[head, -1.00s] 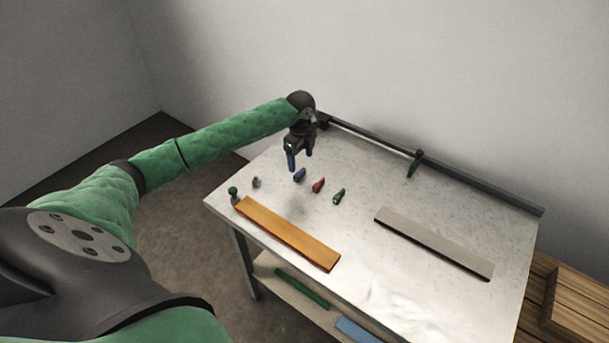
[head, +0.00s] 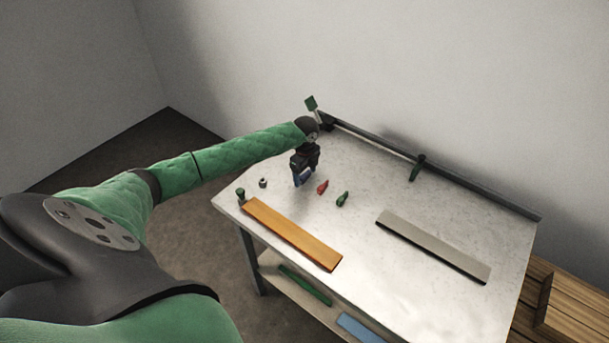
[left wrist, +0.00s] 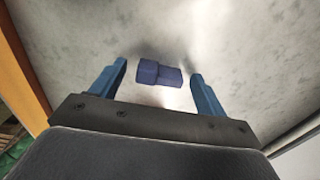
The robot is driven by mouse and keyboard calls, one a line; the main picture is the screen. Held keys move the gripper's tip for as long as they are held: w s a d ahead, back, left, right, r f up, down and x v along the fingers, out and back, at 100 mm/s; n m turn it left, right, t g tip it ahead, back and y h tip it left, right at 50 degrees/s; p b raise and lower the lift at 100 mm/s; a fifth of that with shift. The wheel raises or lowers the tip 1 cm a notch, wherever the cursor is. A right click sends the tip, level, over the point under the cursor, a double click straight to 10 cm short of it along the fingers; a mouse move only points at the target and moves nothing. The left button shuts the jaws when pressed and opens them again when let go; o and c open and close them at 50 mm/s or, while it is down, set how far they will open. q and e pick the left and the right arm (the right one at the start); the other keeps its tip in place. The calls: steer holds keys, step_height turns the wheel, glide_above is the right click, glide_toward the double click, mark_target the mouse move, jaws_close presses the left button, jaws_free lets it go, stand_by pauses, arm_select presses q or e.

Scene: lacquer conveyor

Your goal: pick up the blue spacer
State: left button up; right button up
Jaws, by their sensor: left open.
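The blue spacer (left wrist: 159,73) lies on the table top and shows whole in the left wrist view. It has a wider block at one end and a narrower body. My left gripper (left wrist: 155,80) is open, with one blue finger on each side of the spacer and a gap on both sides. In the head view my left gripper (head: 303,180) points down low over the table at the spacer's place. It largely hides the spacer there. My right gripper is not in view.
A red piece (head: 323,187) and a green piece (head: 342,199) lie just right of the gripper. A small grey piece (head: 263,183) and a dark green knob (head: 241,195) stand left. An orange bar (head: 290,234) and a grey bar (head: 432,246) lie on the table (head: 365,270). A rail (head: 375,140) runs along the back.

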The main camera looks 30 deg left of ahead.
arm_select(q)
steer(key=shift+f, duration=0.15)
steer(key=c, duration=1)
steer(key=shift+c, duration=0.2)
